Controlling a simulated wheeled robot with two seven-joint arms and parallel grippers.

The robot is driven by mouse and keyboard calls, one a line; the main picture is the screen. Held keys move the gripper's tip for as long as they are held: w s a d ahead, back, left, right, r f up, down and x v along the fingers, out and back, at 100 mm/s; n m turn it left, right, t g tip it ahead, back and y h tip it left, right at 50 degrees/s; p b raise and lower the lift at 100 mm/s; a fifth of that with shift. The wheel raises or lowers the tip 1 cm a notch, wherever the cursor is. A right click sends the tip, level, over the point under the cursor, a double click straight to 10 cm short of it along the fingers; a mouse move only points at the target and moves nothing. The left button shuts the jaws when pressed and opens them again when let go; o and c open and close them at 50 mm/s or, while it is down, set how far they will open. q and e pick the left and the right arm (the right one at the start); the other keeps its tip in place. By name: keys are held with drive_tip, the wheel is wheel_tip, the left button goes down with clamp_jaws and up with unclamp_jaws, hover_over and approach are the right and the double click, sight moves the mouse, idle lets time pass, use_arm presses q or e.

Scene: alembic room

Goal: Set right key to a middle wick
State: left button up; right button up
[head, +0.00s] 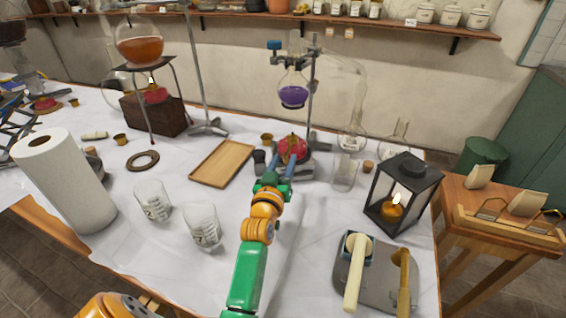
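The right burner (292,147) is a red, rounded lamp below the flask of purple liquid (293,93), at the back middle of the table. My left gripper (282,160) reaches up to its front, and its blue fingers stand apart at the burner's near side. The burner's key and wick are too small or hidden by the fingers, so I cannot tell whether the fingers hold the key. A second red burner (153,94) sits on a dark wooden block under the flask of orange liquid (140,46). My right gripper is not in view.
A wooden tray (222,163) lies left of my arm, with two glass beakers (203,228) nearer. A glass beaker (344,172) stands right of the burner. A black lantern (401,193) with a lit candle stands at the right. A paper towel roll (64,180) stands at the left.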

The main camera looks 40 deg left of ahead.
use_arm(q)
drive_tip(key=shift+s+d+r+p, duration=0.1)
drive_tip(key=shift+s+p, duration=0.2)
drive_tip(key=p+v, duration=0.3)
drive_tip(key=v, duration=0.3)
drive_tip(key=shift+s, duration=0.25)
drive_tip(key=shift+d, duration=0.15)
